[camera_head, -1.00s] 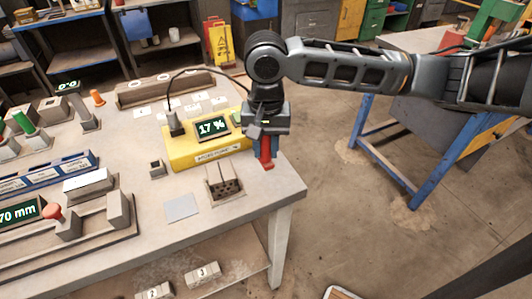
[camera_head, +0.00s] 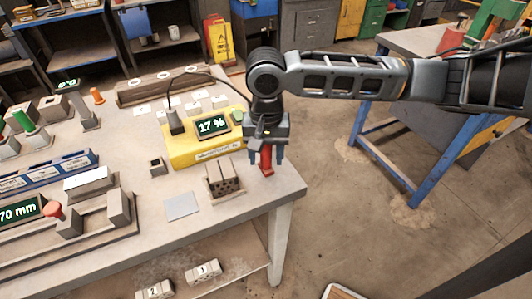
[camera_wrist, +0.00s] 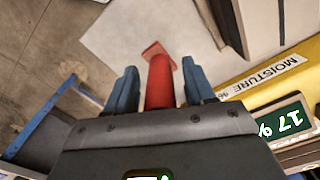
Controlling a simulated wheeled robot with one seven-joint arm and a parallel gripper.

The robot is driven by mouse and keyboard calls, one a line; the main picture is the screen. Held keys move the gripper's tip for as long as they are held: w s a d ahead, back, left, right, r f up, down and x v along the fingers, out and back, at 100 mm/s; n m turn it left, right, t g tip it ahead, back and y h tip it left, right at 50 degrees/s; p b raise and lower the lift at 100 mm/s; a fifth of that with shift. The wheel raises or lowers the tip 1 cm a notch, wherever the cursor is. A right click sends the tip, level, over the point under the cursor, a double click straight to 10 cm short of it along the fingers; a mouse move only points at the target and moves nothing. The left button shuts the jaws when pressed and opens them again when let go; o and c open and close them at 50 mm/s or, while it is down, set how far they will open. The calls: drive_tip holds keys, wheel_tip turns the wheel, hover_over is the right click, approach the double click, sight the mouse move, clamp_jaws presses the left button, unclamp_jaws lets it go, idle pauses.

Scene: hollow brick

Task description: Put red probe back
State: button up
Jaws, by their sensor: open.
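The red probe (camera_head: 266,158) stands at the right end of the table, beside the yellow moisture meter (camera_head: 187,156). My gripper (camera_head: 266,157) is above the table, pointing down, with its blue fingers on either side of the probe. In the wrist view, the probe (camera_wrist: 160,82) lies between the two open fingers (camera_wrist: 160,88), with a visible gap on each side. Its wider red end shows beyond them. The probe's upper part is hidden by my gripper. The meter reads 17 % and also shows in the wrist view (camera_wrist: 235,99).
A hollow brick (camera_head: 224,187) sits just left of the probe, near the table's front edge. A small dark block (camera_head: 156,167) and a grey plate (camera_head: 182,206) lie further left. A black cable (camera_head: 172,90) arches from the meter's grey plug (camera_head: 175,122) toward my gripper.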

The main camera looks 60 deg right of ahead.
drive_tip(key=shift+r, duration=0.1)
wheel_tip(320, 180, up, 12)
drive_tip(key=shift+r, duration=0.1)
idle(0.4)
drive_tip(key=w+a+r+n+t+y, duration=0.1)
drive_tip(key=w+a+r+t+y, duration=0.3)
drive_tip(key=a, duration=0.6)
drive_tip(key=w+a+r+n+t+y, duration=0.1)
drive_tip(key=w+a+r+t+y, duration=0.3)
drive_tip(key=a, duration=0.6)
drive_tip(key=w+a+r+n+t+y, duration=0.1)
drive_tip(key=w+a+r+t+y, duration=0.1)
drive_tip(key=w+a+t, duration=0.6)
drive_tip(key=s+d+f+m+h, duration=0.1)
drive_tip(key=s+f+m+h, duration=0.1)
drive_tip(key=s+f+h, duration=1.1)
drive_tip(key=s+d+f+n+y, duration=0.1)
drive_tip(key=s+d+n, duration=0.1)
drive_tip(key=s, duration=0.7)
drive_tip(key=s+d+f+n+y, duration=0.1)
drive_tip(key=s+d+n, duration=0.2)
drive_tip(key=s+n, duration=0.2)
drive_tip(key=s+d+f+n+g+y, duration=0.1)
drive_tip(key=s+d+n, duration=0.2)
drive_tip(key=s, duration=0.9)
drive_tip(key=shift+s+n, duration=0.3)
drive_tip(key=shift+n, duration=0.3)
